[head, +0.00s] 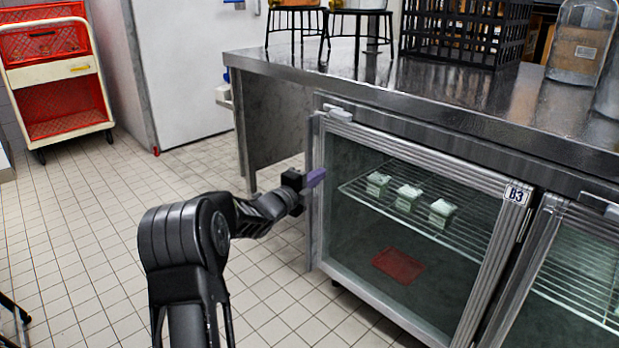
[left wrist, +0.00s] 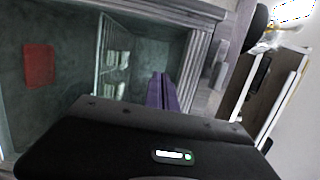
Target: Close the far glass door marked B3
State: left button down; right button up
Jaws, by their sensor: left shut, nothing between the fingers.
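The glass door marked B3 (head: 350,240) is on the steel under-counter cabinet at the right of the head view. Its B3 label (head: 516,194) is at the upper right of the frame. The metal-framed glass stands across the cabinet front; I cannot tell whether it is fully shut. My left gripper (head: 316,178) is shut and empty, with purple fingertips close to the door's left edge. I cannot tell whether they touch it. In the left wrist view the purple fingers (left wrist: 160,92) are together, beside the cabinet interior. My right gripper is not in view.
Behind the glass are several pale green items on a wire shelf (head: 465,238) and a red mat (head: 398,265). A second glass door (head: 585,265) is at the right. The steel counter (head: 440,95) overhangs the cabinet.

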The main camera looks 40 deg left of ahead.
pick_arm(q)
jog(key=shift+s+a, duration=0.2)
jog(key=shift+s, duration=1.05)
